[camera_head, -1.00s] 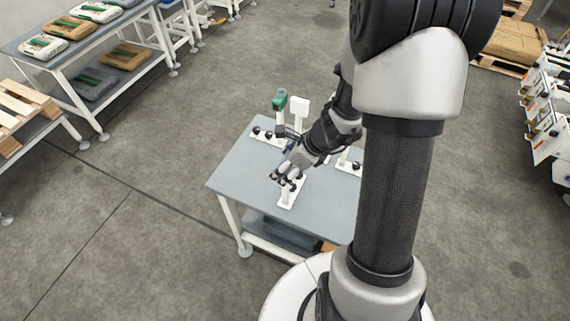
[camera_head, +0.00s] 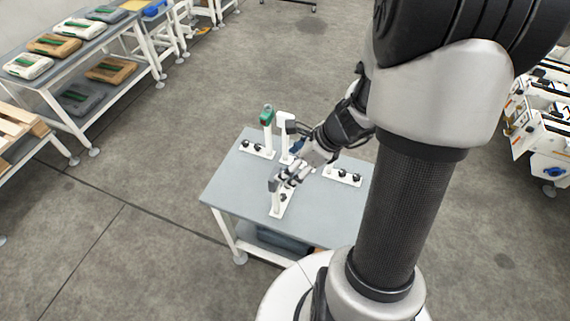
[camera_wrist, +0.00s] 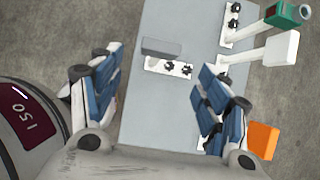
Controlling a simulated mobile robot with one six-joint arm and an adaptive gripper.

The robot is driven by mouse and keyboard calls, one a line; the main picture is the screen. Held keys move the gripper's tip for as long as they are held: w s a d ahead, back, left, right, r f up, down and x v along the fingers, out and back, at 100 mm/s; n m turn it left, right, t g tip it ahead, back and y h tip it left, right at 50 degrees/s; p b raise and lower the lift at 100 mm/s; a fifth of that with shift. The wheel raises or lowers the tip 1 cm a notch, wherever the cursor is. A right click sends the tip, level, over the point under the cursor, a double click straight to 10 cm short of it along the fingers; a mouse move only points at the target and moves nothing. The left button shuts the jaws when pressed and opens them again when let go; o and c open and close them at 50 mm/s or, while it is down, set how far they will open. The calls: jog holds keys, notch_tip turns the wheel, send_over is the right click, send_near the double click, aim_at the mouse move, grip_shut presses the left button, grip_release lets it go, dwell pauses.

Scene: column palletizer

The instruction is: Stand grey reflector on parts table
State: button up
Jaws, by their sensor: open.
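In the head view the reflector (camera_head: 274,185) appears upright at that plate's end on the grey-blue parts table (camera_head: 232,185). My gripper (camera_wrist: 160,88) is open in the wrist view, its blue-padded fingers spread wide with nothing between them; the reflector lies beyond the fingertips. In the head view my gripper (camera_head: 290,178) is close beside the reflector and overlaps the plate; whether they touch is unclear.
A green-topped post (camera_head: 266,116) and a white-headed post (camera_head: 285,126) stand at the table's back. Another white plate with black knobs (camera_head: 343,176) lies right of my gripper.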

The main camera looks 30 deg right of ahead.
jog(key=s+a+r+n+g, duration=0.1)
jog(key=s+a+r+n, duration=0.2)
jog(key=a+r+n, duration=0.4)
jog(key=s+a+r+n, duration=0.3)
jog(key=a+r+n, duration=0.25)
jog(key=n, duration=0.35)
jog(key=s+r+n+h, duration=0.3)
jog(key=s+r+n, duration=0.3)
jog(key=n, duration=0.6)
jog(key=shift+s+d+r+t+h, duration=0.2)
jog(key=shift+s+t+h, duration=0.15)
jog(key=shift+s, duration=0.65)
